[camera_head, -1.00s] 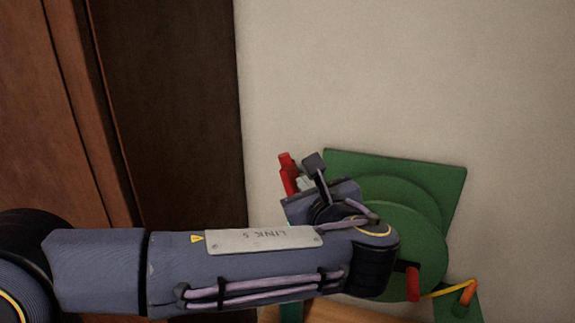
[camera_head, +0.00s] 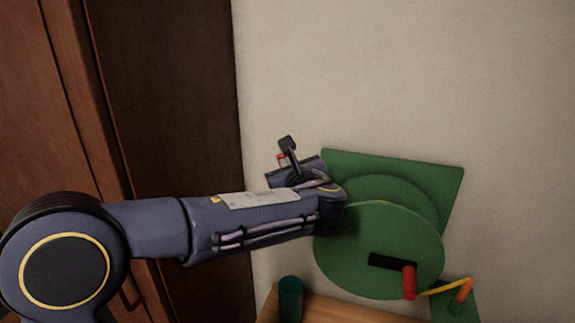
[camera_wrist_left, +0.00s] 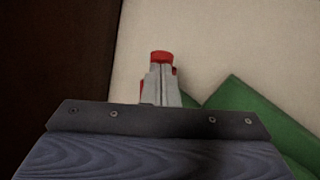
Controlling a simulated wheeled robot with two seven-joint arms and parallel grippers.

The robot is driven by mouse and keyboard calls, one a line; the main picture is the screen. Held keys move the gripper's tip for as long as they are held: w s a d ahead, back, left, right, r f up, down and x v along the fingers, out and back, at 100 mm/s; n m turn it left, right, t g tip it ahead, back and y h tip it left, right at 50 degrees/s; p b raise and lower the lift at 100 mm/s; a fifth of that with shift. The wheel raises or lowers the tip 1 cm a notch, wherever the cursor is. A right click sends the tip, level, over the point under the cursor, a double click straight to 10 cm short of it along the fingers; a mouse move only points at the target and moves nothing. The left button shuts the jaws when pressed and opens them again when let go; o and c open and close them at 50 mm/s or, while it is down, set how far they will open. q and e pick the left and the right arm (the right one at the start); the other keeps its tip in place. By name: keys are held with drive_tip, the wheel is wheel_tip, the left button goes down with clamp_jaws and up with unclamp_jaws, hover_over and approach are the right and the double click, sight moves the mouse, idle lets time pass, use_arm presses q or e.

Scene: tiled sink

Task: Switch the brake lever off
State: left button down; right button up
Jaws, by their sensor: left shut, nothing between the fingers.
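The brake lever is mostly hidden in the head view; a small red part of it (camera_head: 281,157) shows at the far side of my left wrist. In the left wrist view its red end (camera_wrist_left: 161,56) shows just beyond my left gripper (camera_wrist_left: 160,72). The pale fingers are shut with nothing between them. They overlap the lever in this view, and I cannot tell whether they touch it. The green machine (camera_head: 345,252) with large round discs stands to the right of my left wrist. My right gripper is not in view.
A black crank (camera_head: 388,261) with a red handle (camera_head: 409,281) sits on the front disc. An orange post with a yellow strip (camera_head: 463,290) stands at lower right. A teal cup (camera_head: 290,296) stands on the wooden table (camera_head: 335,308). A pale wall is behind, dark wood to the left.

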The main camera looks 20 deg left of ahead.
use_arm(q)
drive_tip(key=a+n+h, duration=0.1)
drive_tip(key=a+f+n+g+h, duration=0.1)
drive_tip(key=a, duration=0.1)
drive_tip(key=shift+a+n, duration=0.15)
drive_tip(key=shift+n, duration=0.15)
drive_tip(key=shift+r, duration=0.1)
